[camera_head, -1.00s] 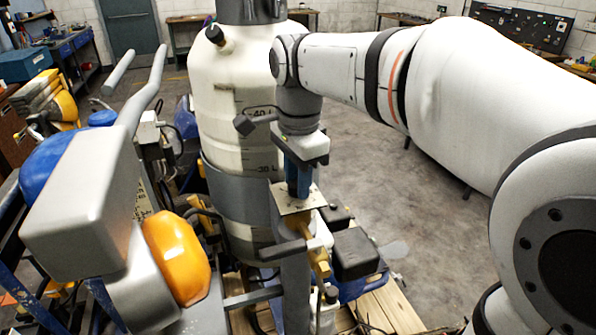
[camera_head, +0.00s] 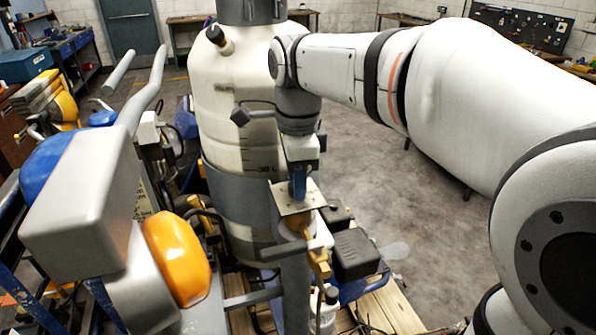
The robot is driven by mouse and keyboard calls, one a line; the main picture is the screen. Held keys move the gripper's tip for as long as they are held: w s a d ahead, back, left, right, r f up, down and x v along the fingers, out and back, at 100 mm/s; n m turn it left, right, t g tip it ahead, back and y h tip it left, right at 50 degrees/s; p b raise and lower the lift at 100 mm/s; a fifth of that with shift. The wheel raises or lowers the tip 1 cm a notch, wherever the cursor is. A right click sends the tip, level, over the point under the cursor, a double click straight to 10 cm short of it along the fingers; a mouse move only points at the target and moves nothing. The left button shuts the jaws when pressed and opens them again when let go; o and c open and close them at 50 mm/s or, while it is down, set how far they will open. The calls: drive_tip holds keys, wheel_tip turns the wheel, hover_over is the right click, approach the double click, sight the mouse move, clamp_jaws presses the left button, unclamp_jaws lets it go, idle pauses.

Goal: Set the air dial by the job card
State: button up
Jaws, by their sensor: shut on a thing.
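My gripper (camera_head: 299,183) points down in front of the big cream tank, with its blue fingers over a small metal plate (camera_head: 290,208). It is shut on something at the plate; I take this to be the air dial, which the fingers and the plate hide. A brass fitting (camera_head: 319,262) sits just below the plate, on a grey upright post. The dial's marks cannot be read. I cannot make out a job card in this view.
The cream tank (camera_head: 240,100) stands close behind my gripper. A grey box with handlebars (camera_head: 80,195) and an orange part (camera_head: 177,260) stand at the left. A black and blue unit (camera_head: 355,255) sits on a wooden pallet (camera_head: 395,305). Open floor (camera_head: 400,185) lies at the right.

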drive_tip(key=shift+w+r, duration=0.1)
drive_tip(key=shift+r, duration=0.05)
drive_tip(key=o, duration=1)
drive_tip(key=shift+c, duration=0.2)
wheel_tip(320, 180, up, 8)
drive_tip(key=shift+f+b, duration=0.2)
drive_tip(key=shift+b, duration=0.1)
